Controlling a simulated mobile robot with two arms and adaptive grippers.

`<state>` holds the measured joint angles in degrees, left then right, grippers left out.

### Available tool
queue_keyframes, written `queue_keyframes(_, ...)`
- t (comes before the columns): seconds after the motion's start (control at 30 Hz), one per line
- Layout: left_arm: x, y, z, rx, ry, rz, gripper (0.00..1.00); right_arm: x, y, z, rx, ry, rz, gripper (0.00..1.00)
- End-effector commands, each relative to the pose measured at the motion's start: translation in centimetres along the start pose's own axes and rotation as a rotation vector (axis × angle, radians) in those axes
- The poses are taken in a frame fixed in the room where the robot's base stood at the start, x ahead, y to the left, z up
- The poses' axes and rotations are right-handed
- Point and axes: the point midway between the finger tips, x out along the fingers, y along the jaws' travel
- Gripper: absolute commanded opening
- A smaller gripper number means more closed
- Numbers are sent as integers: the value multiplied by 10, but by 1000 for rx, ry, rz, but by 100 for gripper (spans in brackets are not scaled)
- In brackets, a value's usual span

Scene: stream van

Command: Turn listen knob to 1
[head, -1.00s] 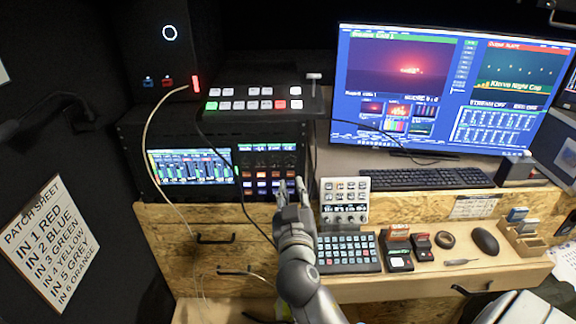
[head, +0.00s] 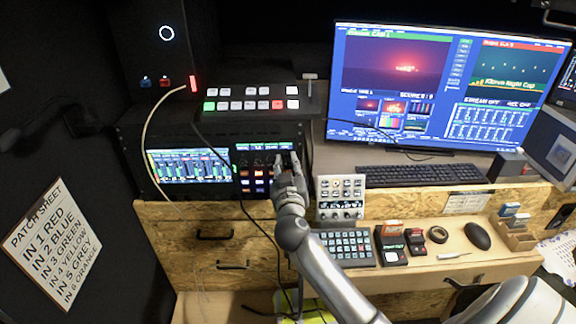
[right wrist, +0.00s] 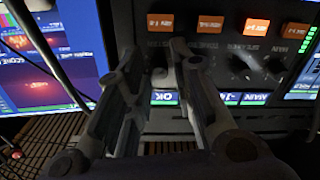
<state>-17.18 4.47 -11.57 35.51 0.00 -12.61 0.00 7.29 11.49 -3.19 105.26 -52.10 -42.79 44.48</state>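The black control panel (head: 240,172) in the rack has a row of dark knobs under a thin lit display. Its labels are too small to read in the head view, so I cannot tell which knob is the listen knob. My right gripper (head: 287,157) is at the panel's upper right, covering part of the knob row. In the right wrist view, which shows the panel upside down, the right gripper (right wrist: 156,50) has its fingers apart. One dark knob (right wrist: 160,79) shows in the gap between them; contact is not clear. Other knobs (right wrist: 240,68) sit to the right. My left gripper is out of view.
A button switcher (head: 250,98) sits above the rack. A grey knob box (head: 341,198), a keypad (head: 345,247) and a keyboard (head: 420,175) are to the right, below the monitor (head: 440,85). A loose black cable hangs down in front of the panel.

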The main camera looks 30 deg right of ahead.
Motion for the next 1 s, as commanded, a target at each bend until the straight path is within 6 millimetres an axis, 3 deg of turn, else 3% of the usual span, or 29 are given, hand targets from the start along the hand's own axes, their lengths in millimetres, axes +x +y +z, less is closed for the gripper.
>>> queue_keyframes(0.1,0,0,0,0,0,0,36,0,0,0,0,0,0,23)
queue_keyframes(0.3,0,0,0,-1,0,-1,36,0,0,0,0,0,0,0)
queue_keyframes(0.63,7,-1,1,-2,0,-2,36,0,0,2,33,-1,0,0)
queue_keyframes(1.0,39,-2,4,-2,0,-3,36,0,-1,5,257,-2,2,0)
